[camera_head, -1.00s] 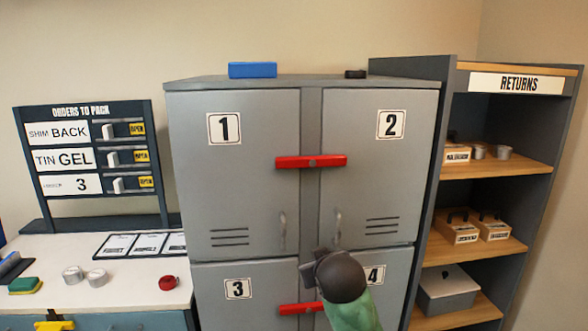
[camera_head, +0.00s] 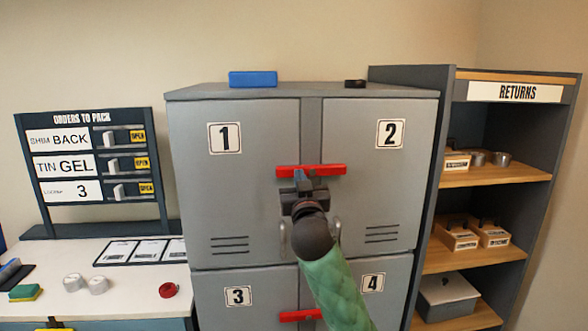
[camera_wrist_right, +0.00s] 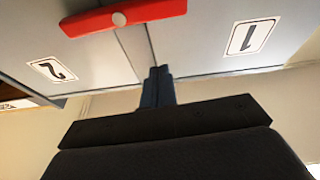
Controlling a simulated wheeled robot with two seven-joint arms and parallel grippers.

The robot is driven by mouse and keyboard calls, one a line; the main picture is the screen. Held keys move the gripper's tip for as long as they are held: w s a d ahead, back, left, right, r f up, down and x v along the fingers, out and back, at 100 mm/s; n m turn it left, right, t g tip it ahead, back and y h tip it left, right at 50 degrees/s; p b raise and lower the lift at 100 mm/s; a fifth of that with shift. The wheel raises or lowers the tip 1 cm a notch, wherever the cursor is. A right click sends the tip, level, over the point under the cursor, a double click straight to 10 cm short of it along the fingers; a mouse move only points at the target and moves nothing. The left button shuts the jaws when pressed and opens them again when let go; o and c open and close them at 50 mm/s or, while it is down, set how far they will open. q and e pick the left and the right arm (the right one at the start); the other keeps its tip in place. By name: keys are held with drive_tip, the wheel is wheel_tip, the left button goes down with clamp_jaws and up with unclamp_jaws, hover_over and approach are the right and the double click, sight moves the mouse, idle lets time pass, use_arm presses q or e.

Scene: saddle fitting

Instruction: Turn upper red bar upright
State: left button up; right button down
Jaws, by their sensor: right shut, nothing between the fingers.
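The upper red bar (camera_head: 328,170) lies level across the post between doors 1 and 2 of the grey locker. It also shows in the right wrist view (camera_wrist_right: 150,12), with a pale round pivot at its middle. My right gripper (camera_head: 300,178) is shut and empty, and its tips are at the bar's lower edge, left of the pivot, in the head view. In the wrist view the shut fingers (camera_wrist_right: 157,72) appear apart from the bar. I cannot tell whether they touch it. My left gripper is not in view.
A lower red bar (camera_head: 300,315) crosses between doors 3 and 4, partly hidden by my right arm. A blue block (camera_head: 253,78) sits on the locker top. The returns shelf (camera_head: 495,178) stands to the right, the white counter (camera_head: 130,285) to the left.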

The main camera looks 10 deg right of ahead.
sight(312, 170)
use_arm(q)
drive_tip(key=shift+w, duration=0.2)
use_arm(e)
drive_tip(key=shift+s+a+r, duration=0.1)
drive_tip(key=shift+a+r, duration=0.05)
drive_tip(key=shift+r, duration=0.05)
